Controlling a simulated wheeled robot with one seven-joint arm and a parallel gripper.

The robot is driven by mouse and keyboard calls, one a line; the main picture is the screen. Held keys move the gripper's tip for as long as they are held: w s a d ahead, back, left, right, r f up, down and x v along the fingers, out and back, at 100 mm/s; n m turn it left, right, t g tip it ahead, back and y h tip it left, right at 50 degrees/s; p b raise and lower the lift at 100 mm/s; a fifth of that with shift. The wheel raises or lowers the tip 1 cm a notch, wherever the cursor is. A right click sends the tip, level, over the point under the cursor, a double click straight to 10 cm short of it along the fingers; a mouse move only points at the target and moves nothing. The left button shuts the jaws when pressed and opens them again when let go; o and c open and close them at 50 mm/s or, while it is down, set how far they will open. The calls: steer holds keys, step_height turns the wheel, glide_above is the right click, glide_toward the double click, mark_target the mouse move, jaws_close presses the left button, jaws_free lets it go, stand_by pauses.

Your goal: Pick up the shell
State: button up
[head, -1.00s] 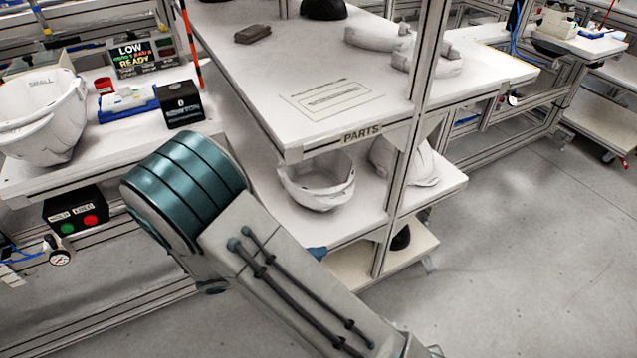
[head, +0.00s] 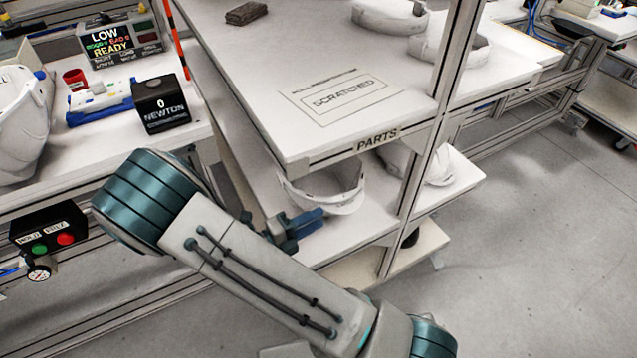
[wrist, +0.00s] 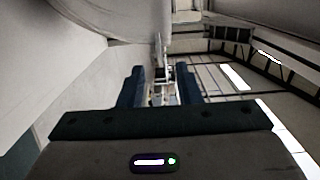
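A white helmet shell (head: 345,202) sits on the lower shelf under the shelf marked PARTS. The upper shelf hides part of it. A second white shell (head: 440,168) stands to its right behind the post. My gripper (head: 318,217) is at the front of the nearer shell, level with its lower rim; I cannot tell whether they touch. In the wrist view my gripper's two blue fingers (wrist: 161,88) are apart with a gap between them. A large pale curved surface, probably the shell (wrist: 115,18), fills the top left there, beyond the fingers.
The upper shelf (head: 300,140) with a SCRATCHED label overhangs the shell. A metal post (head: 440,120) stands right of it. At left, a bench holds another white shell (head: 20,125), a black box (head: 161,103) and a blue tray (head: 100,110). The floor at right is clear.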

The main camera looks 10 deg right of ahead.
mark_target(343, 208)
steer(key=shift+s+b+x, duration=0.2)
steer(key=shift+x, duration=1.85)
steer(key=shift+s+b+x, duration=0.15)
steer(key=shift+x, duration=1.95)
jaws_close()
